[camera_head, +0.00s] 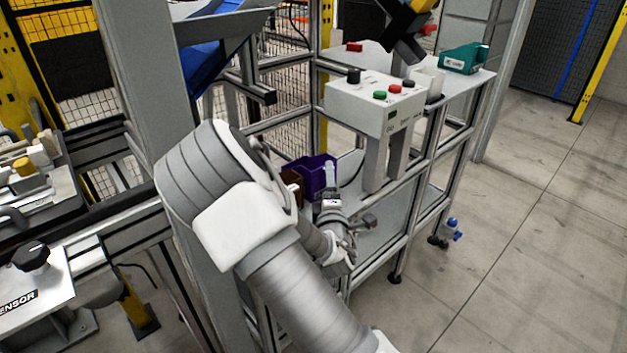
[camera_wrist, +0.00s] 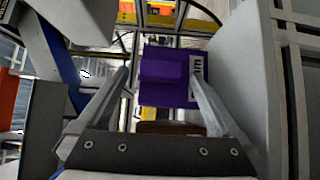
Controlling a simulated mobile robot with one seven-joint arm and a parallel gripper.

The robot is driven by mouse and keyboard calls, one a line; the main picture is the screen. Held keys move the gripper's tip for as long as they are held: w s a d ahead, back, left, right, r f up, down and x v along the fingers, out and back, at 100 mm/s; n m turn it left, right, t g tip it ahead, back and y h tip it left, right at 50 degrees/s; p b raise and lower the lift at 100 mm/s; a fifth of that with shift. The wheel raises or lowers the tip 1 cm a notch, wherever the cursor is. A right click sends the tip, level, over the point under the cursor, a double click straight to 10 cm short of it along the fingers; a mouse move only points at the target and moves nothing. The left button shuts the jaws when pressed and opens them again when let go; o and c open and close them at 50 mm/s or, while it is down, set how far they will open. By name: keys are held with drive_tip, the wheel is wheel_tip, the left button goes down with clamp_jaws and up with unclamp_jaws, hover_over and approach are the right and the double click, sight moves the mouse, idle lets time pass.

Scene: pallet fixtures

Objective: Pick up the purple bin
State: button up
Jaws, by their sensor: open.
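The purple bin (camera_head: 316,174) sits on the lower shelf of the metal frame in the head view, behind my gripper, its lower part partly hidden by my arm. In the wrist view the purple bin (camera_wrist: 166,76) lies ahead between my two fingers, with a white label with dark marks on its right side. My gripper (camera_wrist: 160,88) is open, and nothing is held in it. In the head view my gripper (camera_head: 331,186) is small and partly hidden by my own arm. I cannot tell whether a finger touches the bin.
A brown bin (camera_head: 292,184) stands just left of the purple one. A teal device (camera_head: 463,60) lies on the upper shelf.

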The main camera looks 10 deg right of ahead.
drive_tip(key=c, duration=1.4)
drive_tip(key=shift+r, duration=0.15)
wheel_tip(320, 180, up, 15)
drive_tip(key=p, duration=0.8)
